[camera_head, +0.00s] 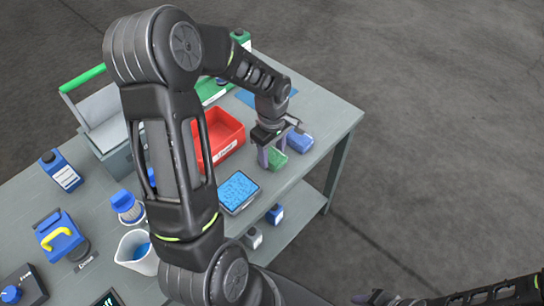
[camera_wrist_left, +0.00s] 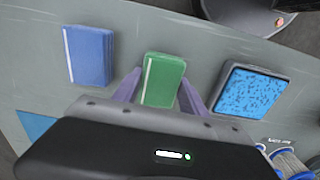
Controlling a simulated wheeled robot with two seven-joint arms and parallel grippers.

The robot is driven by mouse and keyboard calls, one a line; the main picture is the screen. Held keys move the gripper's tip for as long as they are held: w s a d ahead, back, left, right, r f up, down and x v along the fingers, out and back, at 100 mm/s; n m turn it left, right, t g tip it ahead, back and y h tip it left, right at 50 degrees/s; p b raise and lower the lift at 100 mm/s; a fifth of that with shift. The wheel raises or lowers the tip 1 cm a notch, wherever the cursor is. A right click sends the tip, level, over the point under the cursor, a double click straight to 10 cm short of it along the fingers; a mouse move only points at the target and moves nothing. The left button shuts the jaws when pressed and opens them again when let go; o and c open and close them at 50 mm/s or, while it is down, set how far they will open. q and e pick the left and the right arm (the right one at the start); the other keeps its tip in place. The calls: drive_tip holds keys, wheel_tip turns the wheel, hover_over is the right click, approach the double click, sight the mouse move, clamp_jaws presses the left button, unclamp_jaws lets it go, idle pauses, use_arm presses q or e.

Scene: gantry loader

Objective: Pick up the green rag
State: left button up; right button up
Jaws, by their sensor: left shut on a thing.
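The green rag (camera_head: 278,161) is a small folded block on the grey workbench, near its right end. In the left wrist view the green rag (camera_wrist_left: 163,78) has a pale stripe along one side. My left gripper (camera_head: 271,153) points down over it, with one purple finger on each side. In the left wrist view the left gripper (camera_wrist_left: 160,90) is shut on the rag. I cannot tell whether the rag is clear of the bench top.
A blue folded rag (camera_head: 300,141) lies just beyond the green one. A tray with a blue speckled surface (camera_head: 238,192) and a red bin (camera_head: 226,135) are close by. Bottles, a jug (camera_head: 137,254) and a toolbox stand to the left. The bench edge (camera_head: 325,155) is near on the right.

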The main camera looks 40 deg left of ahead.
sight(272, 154)
use_arm(q)
drive_tip(key=c, duration=0.4)
drive_tip(key=shift+c, duration=0.2)
wheel_tip(272, 154, up, 10)
idle(0.4)
